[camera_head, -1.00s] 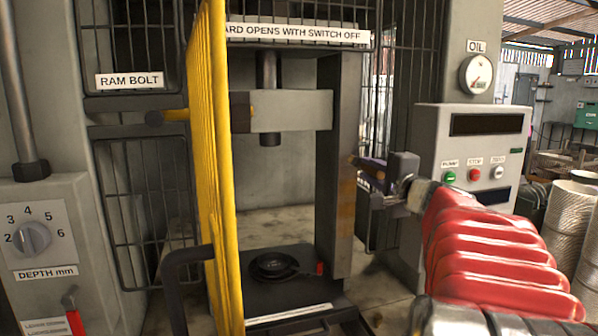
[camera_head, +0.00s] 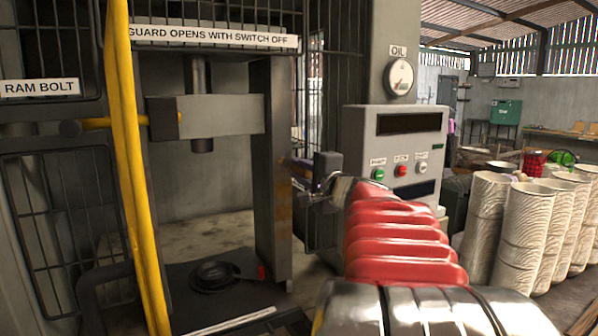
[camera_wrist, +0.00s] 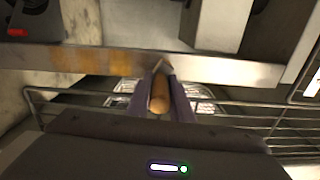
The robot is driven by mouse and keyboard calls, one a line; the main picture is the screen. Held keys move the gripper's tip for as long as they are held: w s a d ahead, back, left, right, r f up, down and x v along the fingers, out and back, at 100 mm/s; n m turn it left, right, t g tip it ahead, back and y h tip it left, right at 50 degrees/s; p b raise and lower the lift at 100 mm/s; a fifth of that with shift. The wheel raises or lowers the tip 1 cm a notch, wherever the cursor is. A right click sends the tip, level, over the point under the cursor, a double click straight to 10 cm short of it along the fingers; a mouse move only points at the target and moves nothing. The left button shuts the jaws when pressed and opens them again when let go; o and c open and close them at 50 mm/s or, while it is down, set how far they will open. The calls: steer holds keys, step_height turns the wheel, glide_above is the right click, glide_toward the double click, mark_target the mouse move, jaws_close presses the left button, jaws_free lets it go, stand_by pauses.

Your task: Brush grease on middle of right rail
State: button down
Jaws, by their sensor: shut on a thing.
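The right rail (camera_head: 268,150) is the upright grey post at the right of the press frame. In the wrist view the rail (camera_wrist: 220,68) runs across the picture, with a brownish-orange patch on it left of the brush. In the head view a faint brownish patch shows low on its side. My gripper (camera_head: 297,168) is beside the rail's right edge, around mid-height. In the wrist view my gripper (camera_wrist: 161,92) is shut on a brush with a wooden handle (camera_wrist: 159,96). The brush tip overlaps the rail; I cannot tell whether it touches. The bristles are barely visible.
The yellow guard (camera_head: 133,170) stands open at the left of the press. A dark round bowl tool (camera_head: 213,273) lies on the press bed. A control box (camera_head: 395,150) stands right behind my arm.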

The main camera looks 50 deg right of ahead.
steer(key=shift+x, duration=1)
stand_by(0.3)
steer(key=shift+s+f, duration=0.1)
steer(key=shift+f, duration=1.4)
steer(key=shift+f, duration=1.55)
steer(key=shift+f, duration=0.15)
steer(key=shift+f, duration=1.4)
